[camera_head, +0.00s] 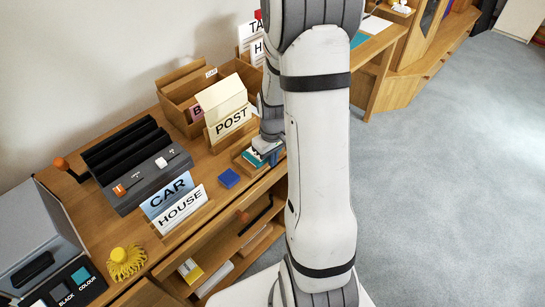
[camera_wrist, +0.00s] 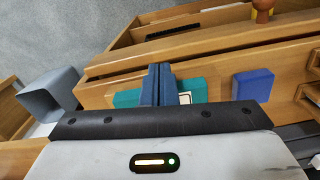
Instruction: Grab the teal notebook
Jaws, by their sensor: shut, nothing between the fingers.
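A teal item (camera_wrist: 195,90), which looks like the teal notebook, shows on both sides of my fingers in the wrist view, with a small white label beside them. In the head view a sliver of teal (camera_head: 274,158) shows in a small wooden tray (camera_head: 241,161) by the desk's front edge, largely hidden by my gripper. My gripper (camera_wrist: 157,70) is shut and empty, its fingers together in front of the teal item. In the head view my gripper (camera_head: 266,148) is low over the tray; whether it touches the item I cannot tell.
A blue block (camera_head: 229,178) lies left of the tray. The POST card box (camera_head: 227,112) stands behind it, and the CAR and HOUSE signs (camera_head: 172,201) stand to the left. An open drawer (camera_head: 225,250) lies below the desk edge. Another teal patch (camera_head: 357,40) is on the far desk.

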